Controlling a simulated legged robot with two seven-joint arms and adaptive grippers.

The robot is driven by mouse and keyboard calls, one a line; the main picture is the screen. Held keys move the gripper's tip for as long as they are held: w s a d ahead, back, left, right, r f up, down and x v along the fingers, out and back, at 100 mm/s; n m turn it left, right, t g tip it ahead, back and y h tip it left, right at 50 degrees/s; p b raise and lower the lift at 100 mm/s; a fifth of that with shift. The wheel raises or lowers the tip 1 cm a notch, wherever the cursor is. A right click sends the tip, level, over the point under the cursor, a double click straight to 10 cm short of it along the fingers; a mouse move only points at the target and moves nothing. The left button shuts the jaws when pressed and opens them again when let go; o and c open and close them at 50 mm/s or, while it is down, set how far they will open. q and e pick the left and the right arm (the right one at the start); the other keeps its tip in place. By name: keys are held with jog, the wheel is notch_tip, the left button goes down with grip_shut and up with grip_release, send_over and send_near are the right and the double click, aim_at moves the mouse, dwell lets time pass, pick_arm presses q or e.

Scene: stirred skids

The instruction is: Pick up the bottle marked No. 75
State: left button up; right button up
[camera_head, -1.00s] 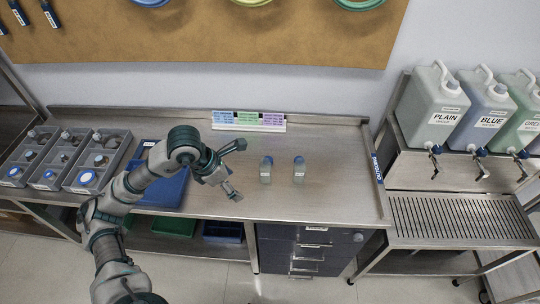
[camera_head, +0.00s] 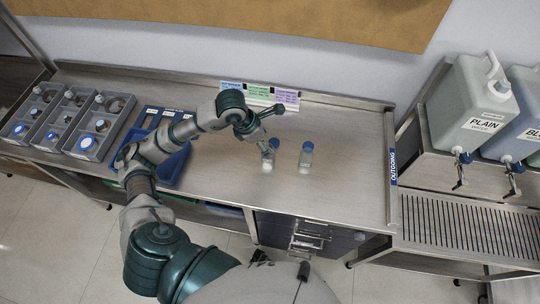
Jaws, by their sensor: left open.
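Two small clear bottles with blue caps stand upright on the steel bench. The left bottle (camera_head: 268,163) is partly covered at its top by a finger of my left gripper (camera_head: 279,127). The right bottle (camera_head: 306,159) stands a short way to its right, uncovered. Their labels are too small to read, so I cannot tell which is No. 75. My left gripper is open and empty, its fingers spread just above and behind the left bottle; I cannot tell whether it touches it. My right gripper is not in view.
Grey divided trays (camera_head: 86,134) and a blue tray (camera_head: 168,165) are on the bench's left. A card stand (camera_head: 271,96) is at the back. The bench right of the bottles is clear up to the OUTGOING strip (camera_head: 392,167). Jugs (camera_head: 470,100) with taps stand at right.

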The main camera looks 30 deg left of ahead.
pick_arm(q)
jog(key=x, duration=0.2)
jog(key=shift+w+f, duration=0.15)
jog(key=shift+f, duration=0.15)
jog(key=shift+a+f, duration=0.15)
jog(key=shift+f, duration=0.45)
jog(key=f, duration=0.2)
jog(key=w+f, duration=0.1)
jog(key=shift+f, duration=0.35)
jog(key=shift+d+f, duration=0.25)
jog(key=shift+d, duration=0.4)
jog(key=c, duration=0.9)
jog(key=shift+a, duration=0.1)
jog(key=c, duration=0.4)
jog(key=shift+a, duration=0.25)
jog(key=shift+c, duration=0.6)
